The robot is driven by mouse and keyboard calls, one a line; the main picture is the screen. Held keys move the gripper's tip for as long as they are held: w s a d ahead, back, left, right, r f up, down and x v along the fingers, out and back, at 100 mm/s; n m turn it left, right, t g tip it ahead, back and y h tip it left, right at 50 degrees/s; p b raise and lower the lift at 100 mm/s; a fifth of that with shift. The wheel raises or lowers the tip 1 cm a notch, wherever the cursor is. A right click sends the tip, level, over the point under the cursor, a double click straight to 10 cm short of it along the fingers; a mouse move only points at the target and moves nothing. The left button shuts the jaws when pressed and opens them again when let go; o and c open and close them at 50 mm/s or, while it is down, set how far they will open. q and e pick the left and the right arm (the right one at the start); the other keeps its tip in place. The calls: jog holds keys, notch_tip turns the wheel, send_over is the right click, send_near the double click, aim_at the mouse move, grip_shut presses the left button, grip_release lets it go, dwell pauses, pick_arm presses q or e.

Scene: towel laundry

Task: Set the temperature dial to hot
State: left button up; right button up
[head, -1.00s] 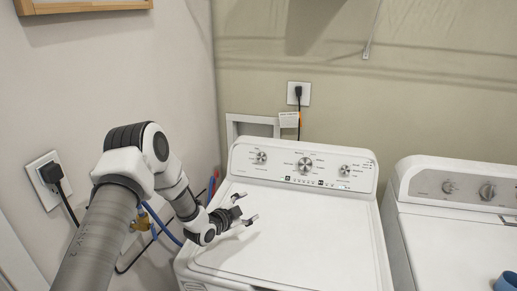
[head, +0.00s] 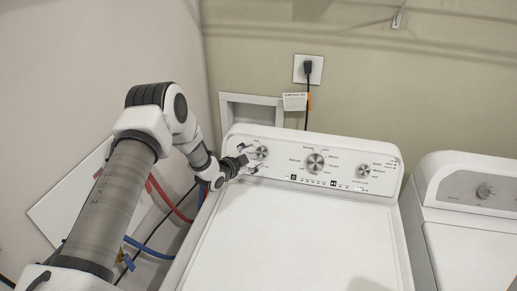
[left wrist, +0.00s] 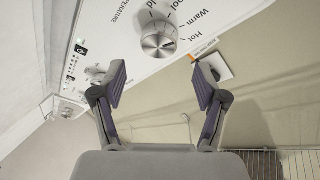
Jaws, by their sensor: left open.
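The temperature dial (head: 261,153) is a round silver knob at the left end of the white washer's control panel (head: 338,173). In the left wrist view the dial (left wrist: 159,40) shows close up, with the printed words "Hot", "Warm" and part of "Cool" beside it. I cannot tell which setting it points to. My left gripper (head: 247,159) is open at the panel, just left of the dial. In the left wrist view its two fingers (left wrist: 158,75) are spread wide, with the dial ahead between them and no clear contact. My right gripper is not in view.
A larger middle dial (head: 316,162) and a right dial (head: 363,171) sit on the same panel. The washer lid (head: 300,235) is clear. A second white machine (head: 470,215) stands at the right. Red and blue hoses (head: 168,200) hang behind my left arm.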

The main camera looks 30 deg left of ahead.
aim_at(259, 153)
pick_arm(q)
jog(key=x, duration=0.5)
jog(key=shift+a+f+p, duration=0.35)
jog(key=shift+f, duration=0.05)
jog(key=shift+w+a+f, duration=0.1)
jog(key=shift+w+f, duration=0.1)
jog(key=shift+s+r, duration=0.3)
jog(key=shift+r, duration=0.05)
jog(key=shift+s+d+r, duration=0.15)
jog(key=shift+d, duration=0.1)
jog(key=c, duration=1.2)
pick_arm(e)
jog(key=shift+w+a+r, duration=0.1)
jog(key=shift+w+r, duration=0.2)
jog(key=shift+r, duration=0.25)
